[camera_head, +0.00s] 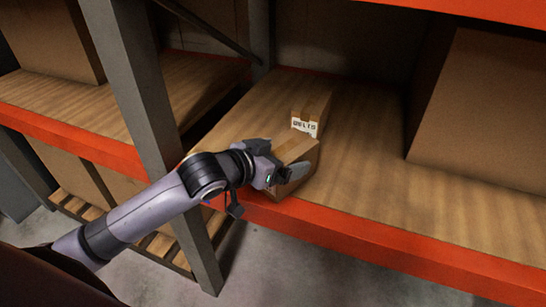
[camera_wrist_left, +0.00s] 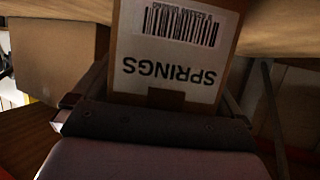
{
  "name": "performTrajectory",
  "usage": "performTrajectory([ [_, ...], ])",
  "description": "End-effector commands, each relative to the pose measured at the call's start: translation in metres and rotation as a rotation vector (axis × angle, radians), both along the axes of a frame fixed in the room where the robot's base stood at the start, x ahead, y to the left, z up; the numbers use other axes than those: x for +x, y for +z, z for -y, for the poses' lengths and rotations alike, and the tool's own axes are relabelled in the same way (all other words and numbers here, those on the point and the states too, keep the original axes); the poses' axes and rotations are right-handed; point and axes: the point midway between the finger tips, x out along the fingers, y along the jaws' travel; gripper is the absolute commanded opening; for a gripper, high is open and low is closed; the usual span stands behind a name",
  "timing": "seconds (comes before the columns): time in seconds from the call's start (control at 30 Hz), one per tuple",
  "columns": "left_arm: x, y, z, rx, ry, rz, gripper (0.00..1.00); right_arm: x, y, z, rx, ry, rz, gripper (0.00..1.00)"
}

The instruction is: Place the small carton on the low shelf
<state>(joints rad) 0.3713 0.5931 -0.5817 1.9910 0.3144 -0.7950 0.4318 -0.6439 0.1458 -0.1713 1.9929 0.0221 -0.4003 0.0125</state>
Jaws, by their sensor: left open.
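A small brown carton (camera_head: 299,149) sits on the wooden shelf (camera_head: 358,185), close to its orange front edge. My left gripper (camera_head: 281,164) is at this carton with its jaws open, one finger on each side. In the left wrist view a carton face with a barcode and an upside-down SPRINGS label (camera_wrist_left: 176,45) lies between the fingers (camera_wrist_left: 165,95). I cannot tell whether the fingers touch it. My right gripper is not in view.
A second small carton (camera_head: 313,107) with a white label stands just behind the first one. A large box (camera_head: 485,110) fills the shelf's right side. A grey upright post (camera_head: 140,90) stands left of the cartons. The shelf between the cartons and large box is clear.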

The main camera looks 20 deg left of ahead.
Motion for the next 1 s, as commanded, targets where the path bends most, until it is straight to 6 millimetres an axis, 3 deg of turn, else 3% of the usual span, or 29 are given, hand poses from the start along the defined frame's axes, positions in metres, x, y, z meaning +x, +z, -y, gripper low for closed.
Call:
performTrajectory([
  [0.17,-0.012,0.007,-0.006,0.000,0.000,0.001,1.00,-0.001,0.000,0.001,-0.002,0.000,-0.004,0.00],
  [0.6,-0.078,0.036,-0.035,0.003,-0.001,-0.001,1.00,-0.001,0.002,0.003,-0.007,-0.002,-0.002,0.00],
  [1.0,-0.101,0.047,-0.046,-0.001,0.000,0.000,1.00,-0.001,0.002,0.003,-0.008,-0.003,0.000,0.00],
])
